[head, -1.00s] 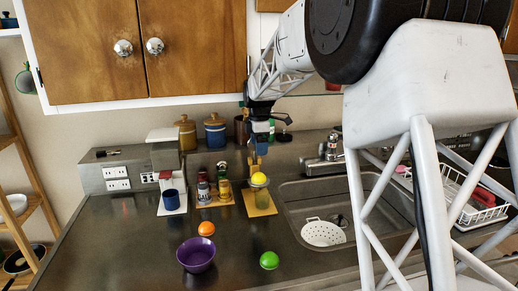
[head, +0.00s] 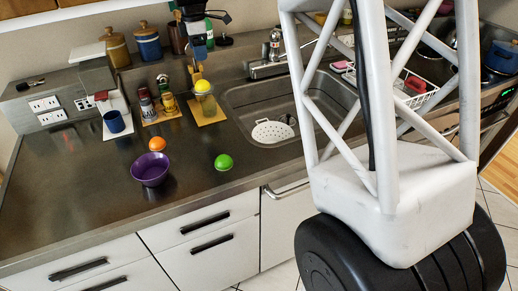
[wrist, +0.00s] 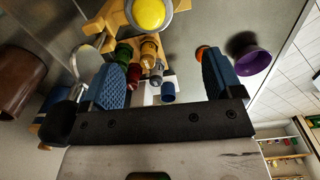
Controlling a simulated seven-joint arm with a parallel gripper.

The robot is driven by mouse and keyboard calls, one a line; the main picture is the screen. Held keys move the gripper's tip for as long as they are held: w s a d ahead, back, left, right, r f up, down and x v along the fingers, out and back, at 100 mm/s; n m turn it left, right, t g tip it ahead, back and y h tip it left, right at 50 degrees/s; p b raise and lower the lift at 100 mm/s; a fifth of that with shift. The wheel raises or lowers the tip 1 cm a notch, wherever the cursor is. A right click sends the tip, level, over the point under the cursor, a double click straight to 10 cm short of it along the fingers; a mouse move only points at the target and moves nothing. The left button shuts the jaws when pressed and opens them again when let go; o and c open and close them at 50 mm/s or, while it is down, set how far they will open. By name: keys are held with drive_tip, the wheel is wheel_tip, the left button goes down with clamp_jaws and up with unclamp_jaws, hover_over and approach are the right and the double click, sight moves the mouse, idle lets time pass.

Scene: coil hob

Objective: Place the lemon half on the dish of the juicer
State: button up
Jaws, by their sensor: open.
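The lemon half (head: 203,86) is a yellow dome on top of the juicer (head: 207,104), which stands on a tan board at the back of the counter. In the wrist view the lemon half (wrist: 148,13) sits inside the pale round rim of the juicer's dish (wrist: 169,6), flat side hidden. My gripper (head: 197,54) is above the lemon half and apart from it. In the wrist view my gripper (wrist: 163,62) has its two blue fingers wide apart with nothing held between them.
A purple bowl (head: 150,173), an orange (head: 157,144) and a green fruit (head: 223,162) stand in front. Bottles (head: 167,103) and a blue mug (head: 114,121) are left of the juicer. The sink (head: 240,98) lies to the right. The front left counter is clear.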

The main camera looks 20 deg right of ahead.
drive_tip(key=s+r+m+t, duration=0.15)
drive_tip(key=s+m, duration=0.25)
drive_tip(key=s, duration=0.9)
drive_tip(key=s+r+m, duration=0.3)
drive_tip(key=s+m, duration=0.2)
drive_tip(key=s, duration=0.7)
drive_tip(key=s+f+m, duration=0.4)
drive_tip(key=s, duration=0.8)
drive_tip(key=s+a+f+m, duration=0.1)
drive_tip(key=s+f+m, duration=0.3)
drive_tip(key=s, duration=0.8)
drive_tip(key=shift+t, duration=0.45)
